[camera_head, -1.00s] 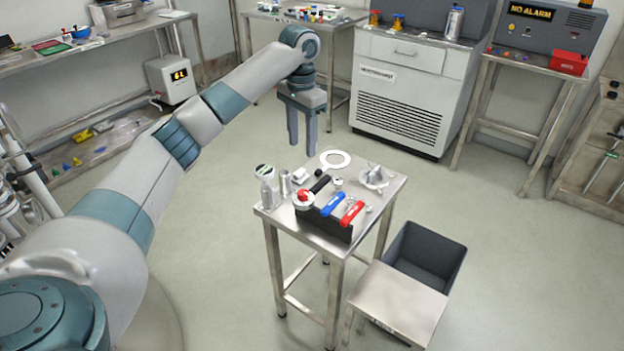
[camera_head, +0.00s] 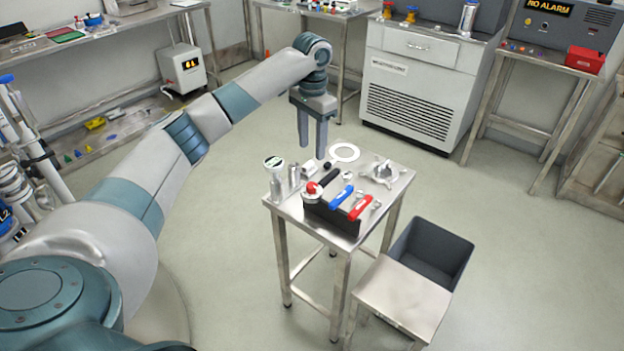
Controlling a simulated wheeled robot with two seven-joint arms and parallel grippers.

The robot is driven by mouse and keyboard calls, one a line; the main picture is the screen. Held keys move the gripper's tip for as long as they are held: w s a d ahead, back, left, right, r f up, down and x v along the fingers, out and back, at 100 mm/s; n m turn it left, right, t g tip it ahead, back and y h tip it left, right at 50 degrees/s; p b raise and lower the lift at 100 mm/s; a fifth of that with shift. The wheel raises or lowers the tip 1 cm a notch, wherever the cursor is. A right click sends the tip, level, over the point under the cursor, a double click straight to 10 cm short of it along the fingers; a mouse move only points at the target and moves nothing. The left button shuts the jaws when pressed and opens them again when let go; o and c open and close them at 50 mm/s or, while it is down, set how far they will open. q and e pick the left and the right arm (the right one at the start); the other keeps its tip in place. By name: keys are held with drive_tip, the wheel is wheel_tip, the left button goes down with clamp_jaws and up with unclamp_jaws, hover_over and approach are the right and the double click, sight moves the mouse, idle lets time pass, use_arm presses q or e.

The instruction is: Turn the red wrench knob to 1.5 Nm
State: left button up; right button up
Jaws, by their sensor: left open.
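A small steel table (camera_head: 293,210) stands at the centre. On it, a black rack (camera_head: 330,217) holds a tool with a round red knob (camera_head: 312,188) and a black handle (camera_head: 329,178). A blue-handled tool (camera_head: 342,196) and a red-handled tool (camera_head: 360,208) lie beside it to the right. Any scale or reading on the red knob is too small to tell. My left gripper (camera_head: 312,150) points down with its two fingers apart and empty. In the picture it is just above the table's back edge, apart from the knob. My right gripper is not in view.
A white ring (camera_head: 344,152), a metal fitting (camera_head: 382,173), and a green-topped jar (camera_head: 274,165) also stand on the table. A steel stool (camera_head: 402,297) and a dark bin (camera_head: 432,248) are at the right front. Open floor lies left of the table.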

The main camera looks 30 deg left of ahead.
use_arm(q)
drive_tip(key=p, duration=0.1)
hover_over(312, 185)
wheel_tip(312, 185, down, 6)
drive_tip(key=shift+f, duration=0.1)
wheel_tip(312, 185, down, 6)
drive_tip(key=shift+f+p, duration=0.1)
drive_tip(key=shift+p, duration=0.6)
drive_tip(key=shift+f, duration=0.4)
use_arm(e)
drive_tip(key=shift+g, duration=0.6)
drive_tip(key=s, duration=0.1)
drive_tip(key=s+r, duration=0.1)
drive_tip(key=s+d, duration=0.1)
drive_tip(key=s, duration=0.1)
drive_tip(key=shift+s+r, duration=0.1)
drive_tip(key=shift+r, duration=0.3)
use_arm(q)
drive_tip(key=c, duration=1.1)
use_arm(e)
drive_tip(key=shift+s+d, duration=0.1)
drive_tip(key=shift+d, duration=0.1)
